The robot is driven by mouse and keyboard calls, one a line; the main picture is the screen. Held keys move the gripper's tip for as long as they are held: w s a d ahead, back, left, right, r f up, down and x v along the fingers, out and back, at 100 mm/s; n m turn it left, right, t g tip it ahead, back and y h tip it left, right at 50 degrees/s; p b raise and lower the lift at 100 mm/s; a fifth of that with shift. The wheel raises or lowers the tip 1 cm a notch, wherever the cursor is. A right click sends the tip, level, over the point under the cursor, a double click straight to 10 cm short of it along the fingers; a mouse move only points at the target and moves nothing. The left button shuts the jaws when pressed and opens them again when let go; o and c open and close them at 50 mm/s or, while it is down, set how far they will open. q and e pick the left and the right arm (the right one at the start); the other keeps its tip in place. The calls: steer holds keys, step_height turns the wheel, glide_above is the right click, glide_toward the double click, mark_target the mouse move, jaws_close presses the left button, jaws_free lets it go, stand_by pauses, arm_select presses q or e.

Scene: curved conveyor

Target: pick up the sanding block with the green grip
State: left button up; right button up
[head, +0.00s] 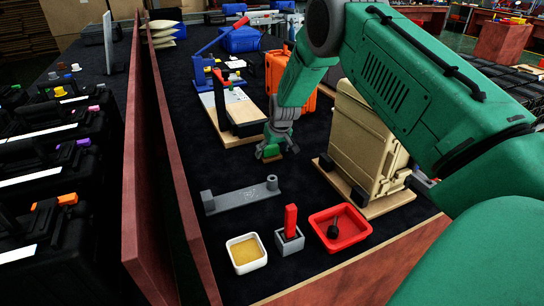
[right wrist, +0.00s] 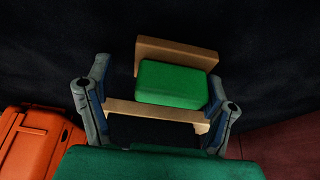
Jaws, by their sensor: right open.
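The sanding block shows in the right wrist view as a green grip (right wrist: 172,84) on a tan wooden base (right wrist: 180,52). It lies on the dark surface between the two fingers of my right gripper (right wrist: 160,88). The fingers are spread, one on each side of it, and the right finger is close to the grip. I cannot tell whether they touch it. In the head view my right gripper (head: 275,153) points down over the block, which is mostly hidden there. My left gripper is not in view.
A beige case (head: 366,140) stands close right of the gripper. In front are a grey bracket (head: 240,198), a white tray (head: 246,253), a grey holder (head: 289,240) and a red tray (head: 340,228). A wooden divider (head: 165,140) runs along the left.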

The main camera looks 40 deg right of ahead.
mark_target(270, 147)
steer(key=shift+a+r, duration=0.4)
steer(key=shift+a, duration=0.1)
steer(key=shift+a+r, duration=0.1)
steer(key=shift+a, duration=0.15)
steer(key=c, duration=0.4)
steer(key=shift+a, duration=0.1)
steer(key=c, duration=0.9)
steer(key=shift+s+d, duration=0.1)
steer(key=shift+d, duration=0.35)
steer(key=shift+d+r, duration=0.1)
steer(key=shift+r, duration=0.05)
steer(key=r, duration=0.3)
steer(key=r+p, duration=0.1)
steer(key=r, duration=0.5)
steer(key=shift+a+r, duration=0.15)
steer(key=shift+a, duration=0.15)
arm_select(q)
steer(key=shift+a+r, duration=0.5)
arm_select(e)
steer(key=shift+d, duration=0.1)
steer(key=shift+d, duration=0.1)
